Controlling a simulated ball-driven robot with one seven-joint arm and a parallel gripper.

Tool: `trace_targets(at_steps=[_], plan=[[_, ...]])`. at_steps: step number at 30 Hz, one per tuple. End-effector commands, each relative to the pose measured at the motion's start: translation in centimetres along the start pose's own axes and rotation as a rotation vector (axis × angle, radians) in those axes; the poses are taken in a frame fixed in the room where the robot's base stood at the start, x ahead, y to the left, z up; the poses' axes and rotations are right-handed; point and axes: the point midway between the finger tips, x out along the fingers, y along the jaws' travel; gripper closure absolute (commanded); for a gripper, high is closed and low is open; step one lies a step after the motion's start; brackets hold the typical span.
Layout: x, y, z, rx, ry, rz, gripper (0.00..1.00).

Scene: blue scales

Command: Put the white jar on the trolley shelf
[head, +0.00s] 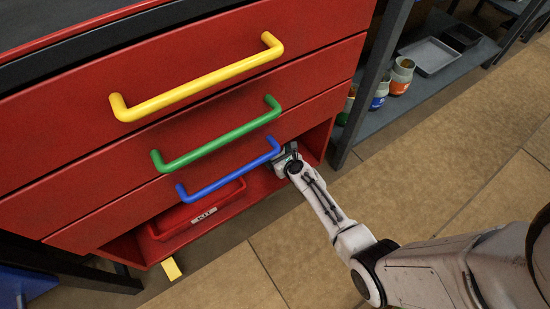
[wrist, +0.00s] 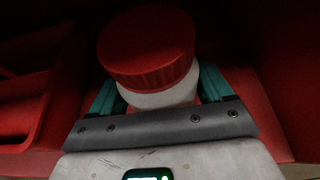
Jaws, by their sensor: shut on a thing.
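In the wrist view, a white jar (wrist: 162,97) with a ribbed red lid (wrist: 147,47) stands between the teal fingers of my gripper (wrist: 160,92). The gripper is shut on the jar. In the head view, my gripper (head: 287,158) reaches into the open bottom shelf (head: 262,184) of the red trolley, at its right end below the blue handle. The jar itself is hidden in the head view. I cannot tell whether the jar's base touches the shelf.
A red labelled bin (head: 180,222) sits on the same shelf, left of my gripper. Yellow (head: 200,84), green (head: 218,141) and blue (head: 228,172) handles stick out above. A grey rack (head: 400,112) with jars and trays stands at right. The tiled floor (head: 440,185) is mostly clear.

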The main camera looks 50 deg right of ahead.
Motion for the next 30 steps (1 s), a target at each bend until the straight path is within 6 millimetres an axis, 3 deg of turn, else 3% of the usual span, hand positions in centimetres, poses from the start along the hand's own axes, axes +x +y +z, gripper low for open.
trace_targets(at_steps=[1, 4, 17, 18, 23, 30], plan=[[0.5, 0.0, -1.1, 0.0, -0.001, -0.001, 0.56], [0.8, -0.1, -1.9, 0.0, -0.001, -0.001, 0.56], [0.9, 0.0, -2.2, 0.0, -0.001, -0.001, 0.56], [0.8, 0.0, -2.1, 0.0, 0.0, 0.0, 0.17], [0.8, 0.0, -2.1, 0.0, 0.0, 0.0, 0.01], [0.8, 0.0, -2.0, 0.0, 0.0, -0.001, 0.0]])
